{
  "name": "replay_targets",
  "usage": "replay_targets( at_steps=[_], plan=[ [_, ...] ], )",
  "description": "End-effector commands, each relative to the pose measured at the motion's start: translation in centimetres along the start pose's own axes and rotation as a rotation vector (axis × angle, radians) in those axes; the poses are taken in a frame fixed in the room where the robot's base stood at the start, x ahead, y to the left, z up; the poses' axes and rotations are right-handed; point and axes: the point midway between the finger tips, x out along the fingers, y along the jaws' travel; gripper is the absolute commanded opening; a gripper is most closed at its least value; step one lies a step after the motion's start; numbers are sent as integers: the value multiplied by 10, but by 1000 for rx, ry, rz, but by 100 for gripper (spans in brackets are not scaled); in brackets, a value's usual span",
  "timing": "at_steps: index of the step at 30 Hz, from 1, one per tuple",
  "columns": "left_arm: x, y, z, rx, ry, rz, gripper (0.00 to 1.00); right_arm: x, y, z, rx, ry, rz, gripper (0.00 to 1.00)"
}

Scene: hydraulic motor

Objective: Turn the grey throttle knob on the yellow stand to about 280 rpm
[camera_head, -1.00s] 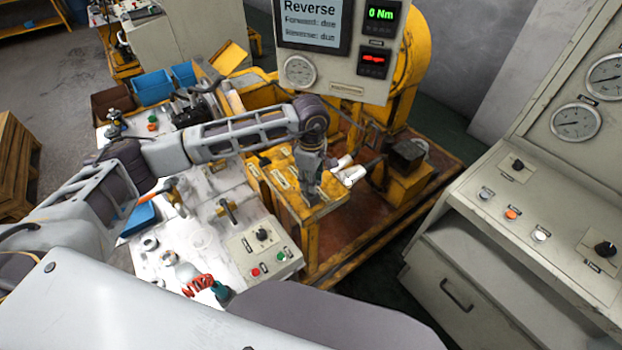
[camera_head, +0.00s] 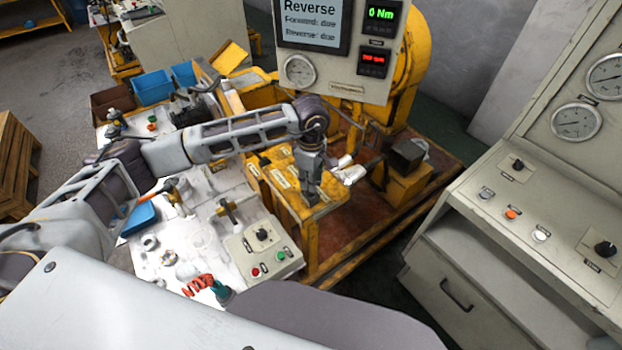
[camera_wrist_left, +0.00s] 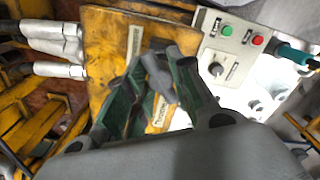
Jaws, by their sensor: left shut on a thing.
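The yellow stand (camera_head: 283,177) is in the middle of the head view, with labels on its top. My left gripper (camera_head: 311,190) points down at its near right corner. In the left wrist view my left gripper (camera_wrist_left: 160,88), with green-lined fingers, is shut on the grey throttle knob (camera_wrist_left: 157,75). A label beside it appears to read "Throttle". In the head view the gripper hides the knob. The red readout (camera_head: 373,59) on the panel is lit, but its digits are too small to read. My right gripper is not in view.
A control box (camera_head: 262,250) with a black knob and red and green buttons lies on the white bench left of the stand. White hose fittings (camera_head: 349,172) are close right of the gripper. A grey console (camera_head: 520,225) stands at the right.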

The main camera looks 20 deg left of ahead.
Motion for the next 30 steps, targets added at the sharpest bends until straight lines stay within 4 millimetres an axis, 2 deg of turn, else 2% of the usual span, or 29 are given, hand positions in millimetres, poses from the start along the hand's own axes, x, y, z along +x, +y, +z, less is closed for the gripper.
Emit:
replay_targets(
  at_steps=[11,12,17,30],
  plan=[
    [-1,0,0,0,0,1,0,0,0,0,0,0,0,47],
    [-1,0,0,0,0,1,26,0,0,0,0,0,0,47],
    [0,0,0,0,0,1,47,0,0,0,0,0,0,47],
    [-3,0,0,0,0,1,48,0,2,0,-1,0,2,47]
  ],
)
